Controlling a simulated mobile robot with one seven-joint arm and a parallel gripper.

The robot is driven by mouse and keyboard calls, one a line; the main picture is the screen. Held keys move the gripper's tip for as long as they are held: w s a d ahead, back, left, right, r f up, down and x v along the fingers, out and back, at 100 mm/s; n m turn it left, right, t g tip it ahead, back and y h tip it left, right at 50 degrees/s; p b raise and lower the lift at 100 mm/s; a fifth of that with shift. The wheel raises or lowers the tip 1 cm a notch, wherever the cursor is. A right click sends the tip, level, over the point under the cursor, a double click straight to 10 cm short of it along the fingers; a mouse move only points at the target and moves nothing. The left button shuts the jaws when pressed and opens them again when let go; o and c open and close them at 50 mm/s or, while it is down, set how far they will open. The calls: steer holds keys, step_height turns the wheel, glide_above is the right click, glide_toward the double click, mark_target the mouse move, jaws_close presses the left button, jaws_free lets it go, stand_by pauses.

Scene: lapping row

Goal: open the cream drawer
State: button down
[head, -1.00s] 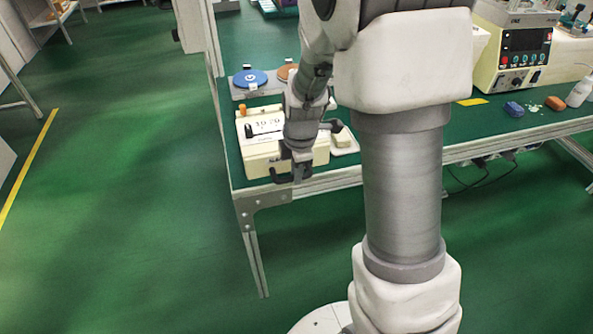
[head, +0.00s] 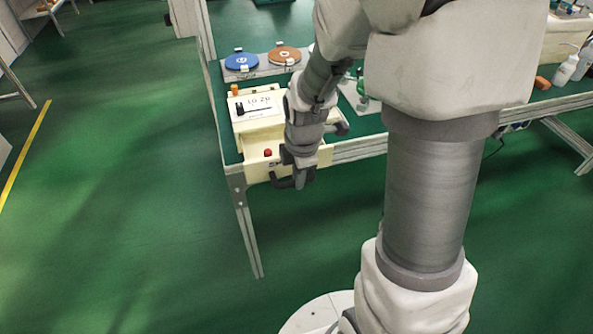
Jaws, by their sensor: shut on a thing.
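The cream drawer (head: 258,173) sits in a cream box (head: 257,125) at the near left corner of the green bench. The drawer stands out from the box toward me, and its open top shows. A small red thing (head: 268,152) shows inside it. My gripper (head: 293,180) points down in front of the drawer, shut on the dark drawer handle (head: 280,183). The fingertips are small and partly hidden, and my wrist covers the right part of the box and drawer.
A blue disc (head: 241,62) and an orange-brown disc (head: 284,56) lie behind the box. A green-topped bottle (head: 362,92) stands right of my wrist. The floor in front and left is clear.

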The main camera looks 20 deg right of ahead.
steer(key=shift+s, duration=0.15)
steer(key=c, duration=0.8)
jaws_free()
steer(key=s+r+p, duration=0.3)
steer(key=r+p, duration=0.2)
steer(key=r, duration=1.2)
steer(key=shift+r, duration=0.2)
steer(key=s+r+m+t+p, duration=0.1)
steer(key=s+r+m+p, duration=0.4)
steer(key=r+m, duration=0.4)
steer(key=s+r+m+t+p, duration=0.2)
steer(key=s+r+m+p, duration=0.3)
steer(key=r+m, duration=0.4)
steer(key=shift+s+a+t, duration=0.3)
steer(key=shift+s, duration=0.6)
